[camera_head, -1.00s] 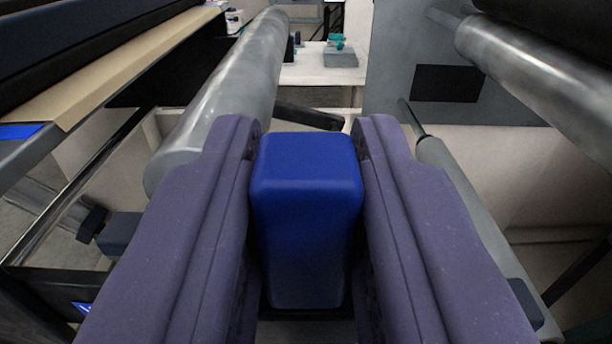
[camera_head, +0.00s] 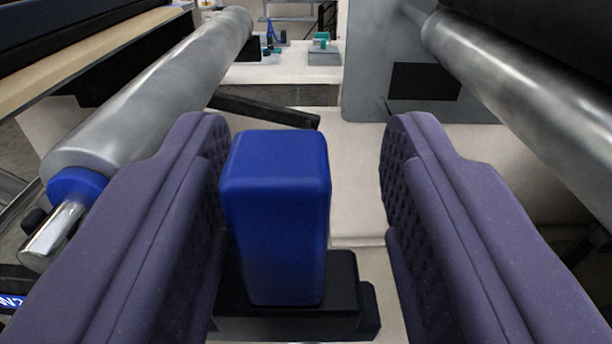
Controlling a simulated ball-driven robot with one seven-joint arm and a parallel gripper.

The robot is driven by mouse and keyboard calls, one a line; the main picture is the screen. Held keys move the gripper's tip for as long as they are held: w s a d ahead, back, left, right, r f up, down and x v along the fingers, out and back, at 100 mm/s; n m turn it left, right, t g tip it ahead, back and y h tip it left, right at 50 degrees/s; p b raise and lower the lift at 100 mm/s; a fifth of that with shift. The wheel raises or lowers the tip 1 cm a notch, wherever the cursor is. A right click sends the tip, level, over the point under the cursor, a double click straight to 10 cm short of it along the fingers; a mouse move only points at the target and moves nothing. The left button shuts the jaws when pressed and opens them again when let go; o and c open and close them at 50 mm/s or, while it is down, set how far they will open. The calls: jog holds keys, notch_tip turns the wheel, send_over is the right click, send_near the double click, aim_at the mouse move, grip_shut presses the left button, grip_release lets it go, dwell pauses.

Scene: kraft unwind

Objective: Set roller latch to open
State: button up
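The roller latch shows as a blue block-shaped handle (camera_head: 275,215) on a black base (camera_head: 345,300), low in the middle of the view. My gripper (camera_head: 300,150) has its two purple padded fingers on either side of the blue handle. The fingers are spread apart. The left finger is close to or against the handle's left side; I cannot tell whether it touches. A clear gap lies between the handle and the right finger. The black base's left part is hidden behind the left finger.
A metal roller (camera_head: 150,100) with a blue end collar (camera_head: 77,186) runs along the left. Another metal roller (camera_head: 520,90) runs along the right, beside a grey panel (camera_head: 365,60). A black bar (camera_head: 265,110) lies beyond the fingers. A white table (camera_head: 285,70) stands farther back.

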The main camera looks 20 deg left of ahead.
jog(key=p+v, duration=0.1)
jog(key=v, duration=0.6)
jog(key=shift+s, duration=0.4)
jog(key=shift+d+r, duration=0.1)
